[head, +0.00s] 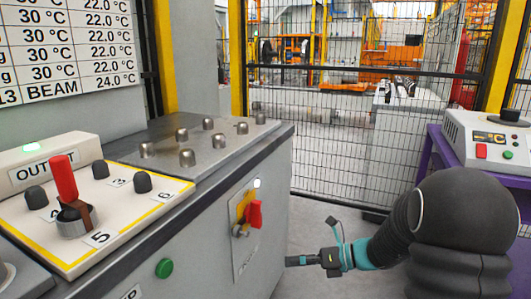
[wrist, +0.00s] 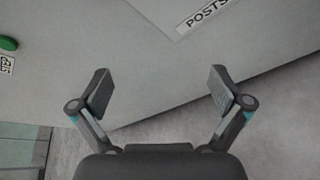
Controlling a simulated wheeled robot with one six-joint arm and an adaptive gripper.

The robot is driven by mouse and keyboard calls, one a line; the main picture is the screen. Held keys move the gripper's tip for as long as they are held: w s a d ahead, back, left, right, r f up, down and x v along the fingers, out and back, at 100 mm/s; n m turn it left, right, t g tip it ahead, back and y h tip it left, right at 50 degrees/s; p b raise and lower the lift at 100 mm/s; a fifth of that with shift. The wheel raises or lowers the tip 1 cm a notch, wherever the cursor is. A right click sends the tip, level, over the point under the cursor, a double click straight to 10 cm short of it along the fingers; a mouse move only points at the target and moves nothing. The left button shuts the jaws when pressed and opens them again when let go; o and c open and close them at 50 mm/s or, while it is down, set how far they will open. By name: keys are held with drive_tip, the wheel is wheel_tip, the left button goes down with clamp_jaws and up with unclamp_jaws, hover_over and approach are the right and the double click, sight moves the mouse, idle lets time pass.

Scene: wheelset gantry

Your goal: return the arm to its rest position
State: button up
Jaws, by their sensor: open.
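My arm (head: 462,220) reaches in from the right in the head view, dark grey with teal bands. My gripper (head: 290,261) is low in front of the grey cabinet's front face and looks small there; I cannot tell if it touches the face. In the wrist view my gripper (wrist: 160,92) is open, with its two fingers spread wide and nothing between them. Behind the fingers are the cabinet face (wrist: 120,60) and the grey floor (wrist: 285,120).
The grey cabinet (head: 200,220) carries a red switch handle (head: 254,213) and a green button (head: 164,268). A panel labelled OUTLET (head: 100,200) holds a red-handled part. A wire mesh fence (head: 340,130) stands behind. A purple bench (head: 438,150) with a control box (head: 490,140) is at right.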

drive_tip(key=s+d+f+n+g+h, duration=0.15)
drive_tip(key=s+n+h, duration=0.25)
drive_tip(key=s+n, duration=0.45)
drive_tip(key=s+d+n+g+h, duration=0.2)
drive_tip(key=s+n+h, duration=0.2)
drive_tip(key=s+n, duration=0.45)
drive_tip(key=s+d+r+n+t+h, duration=0.4)
drive_tip(key=s+r+n+t+h, duration=0.1)
drive_tip(key=s+r+n, duration=0.4)
wheel_tip(320, 180, up, 2)
drive_tip(key=n, duration=0.3)
drive_tip(key=shift+s+h, duration=0.3)
drive_tip(key=shift+h, duration=0.1)
